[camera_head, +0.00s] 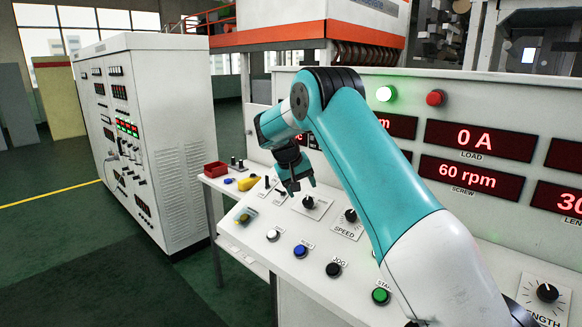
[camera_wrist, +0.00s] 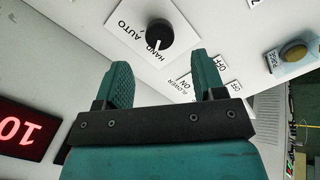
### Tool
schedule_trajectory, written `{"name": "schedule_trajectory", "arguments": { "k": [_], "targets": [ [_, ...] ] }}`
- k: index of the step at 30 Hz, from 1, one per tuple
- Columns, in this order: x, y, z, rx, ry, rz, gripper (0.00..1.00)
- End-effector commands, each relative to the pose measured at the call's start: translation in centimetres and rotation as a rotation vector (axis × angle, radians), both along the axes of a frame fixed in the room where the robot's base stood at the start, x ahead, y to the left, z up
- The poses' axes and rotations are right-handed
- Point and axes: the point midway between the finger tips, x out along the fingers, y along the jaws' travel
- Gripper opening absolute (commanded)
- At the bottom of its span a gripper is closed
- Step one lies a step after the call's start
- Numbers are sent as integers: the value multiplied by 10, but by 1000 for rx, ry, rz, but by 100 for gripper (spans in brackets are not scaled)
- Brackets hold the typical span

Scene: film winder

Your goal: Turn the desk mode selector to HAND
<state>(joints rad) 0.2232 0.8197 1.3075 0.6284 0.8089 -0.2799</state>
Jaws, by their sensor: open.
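The mode selector is a black round knob (camera_wrist: 160,34) on a white plate marked AUTO and HAND in the wrist view. Its white pointer line lies toward the HAND lettering. In the head view the selector (camera_head: 309,203) sits on the sloped desk panel. My gripper (camera_head: 300,187) is above the panel, close to the selector. In the wrist view my gripper (camera_wrist: 161,66) is open and empty, with the knob beyond the fingertips and roughly between them in line. The fingers appear apart from the knob.
The SPEED knob (camera_head: 350,215) is right of the selector. A white button (camera_head: 273,235), blue button (camera_head: 300,251), black JOG button (camera_head: 333,269) and green START button (camera_head: 380,295) line the front.

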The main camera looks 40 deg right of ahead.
Motion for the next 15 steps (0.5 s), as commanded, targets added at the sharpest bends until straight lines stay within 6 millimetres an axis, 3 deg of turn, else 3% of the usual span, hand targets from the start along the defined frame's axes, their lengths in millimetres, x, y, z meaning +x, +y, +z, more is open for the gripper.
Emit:
{"name": "schedule_trajectory", "arguments": {
  "k": [9, 15],
  "targets": [
    [1, 33, 72, -1, -4, 3, 63],
    [1, 44, 97, -1, -2, 2, 63]
  ]
}}
